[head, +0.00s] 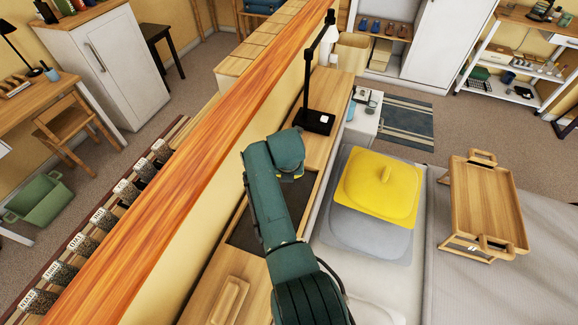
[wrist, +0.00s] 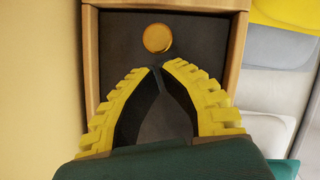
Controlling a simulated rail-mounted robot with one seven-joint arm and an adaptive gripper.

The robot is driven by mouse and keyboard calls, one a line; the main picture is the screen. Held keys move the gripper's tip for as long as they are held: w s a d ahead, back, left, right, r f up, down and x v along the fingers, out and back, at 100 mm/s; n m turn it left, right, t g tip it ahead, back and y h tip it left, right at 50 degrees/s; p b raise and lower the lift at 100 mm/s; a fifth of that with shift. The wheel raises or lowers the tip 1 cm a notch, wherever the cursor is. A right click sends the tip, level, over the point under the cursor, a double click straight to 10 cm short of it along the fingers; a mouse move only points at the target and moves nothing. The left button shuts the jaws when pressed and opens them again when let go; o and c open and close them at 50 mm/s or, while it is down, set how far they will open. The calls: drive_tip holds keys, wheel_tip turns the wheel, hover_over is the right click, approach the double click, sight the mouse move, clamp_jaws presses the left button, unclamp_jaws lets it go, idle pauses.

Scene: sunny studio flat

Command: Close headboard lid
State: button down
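The headboard (head: 318,110) is a long pale wood box beside the bed. A dark, open compartment (head: 245,237) shows in it, partly hidden by my arm. A flat wooden panel with a raised handle (head: 230,300), seemingly the lid, lies at the near end, beside the opening. In the wrist view, my gripper (wrist: 158,67) is over the dark compartment (wrist: 115,60) with its wooden rim. Its yellow fingers meet at the tips with nothing between them. A round golden disc (wrist: 157,38) lies on the compartment floor, just beyond the fingertips. The head view hides my fingers behind the arm.
A black lamp (head: 316,120) stands on the headboard's far part. A yellow cushion (head: 380,185) and a grey one (head: 368,232) lie on the bed, with a wooden tray table (head: 485,200) to the right. A partition with an orange wood top (head: 200,155) runs along the left.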

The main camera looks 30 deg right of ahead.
drive_tip(key=p+v, duration=0.7)
drive_tip(key=p, duration=0.3)
drive_tip(key=shift+r, duration=0.15)
drive_tip(key=shift+s, duration=0.15)
